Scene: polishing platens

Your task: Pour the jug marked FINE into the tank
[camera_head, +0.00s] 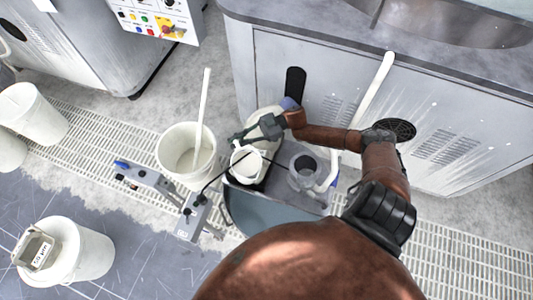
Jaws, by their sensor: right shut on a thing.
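My right gripper (240,137) comes in from the right and is shut at the upper rim or handle of a white jug (247,166). The jug's open mouth faces up toward the camera. No FINE marking can be read on it. A pale rounded container (264,118) stands just behind the jug, partly hidden by my gripper. A translucent round vessel (303,174) with a dark opening stands to the right of the jug. I cannot tell which thing is the tank. My left gripper is not in view.
A white bucket (186,160) with a white stick stands left of the jug. Grey devices (150,182) with cables lie on the floor grating. A lidded bucket (90,252) with a labelled block is at lower left. A grey machine cabinet (350,95) blocks the back; a white pipe leans there.

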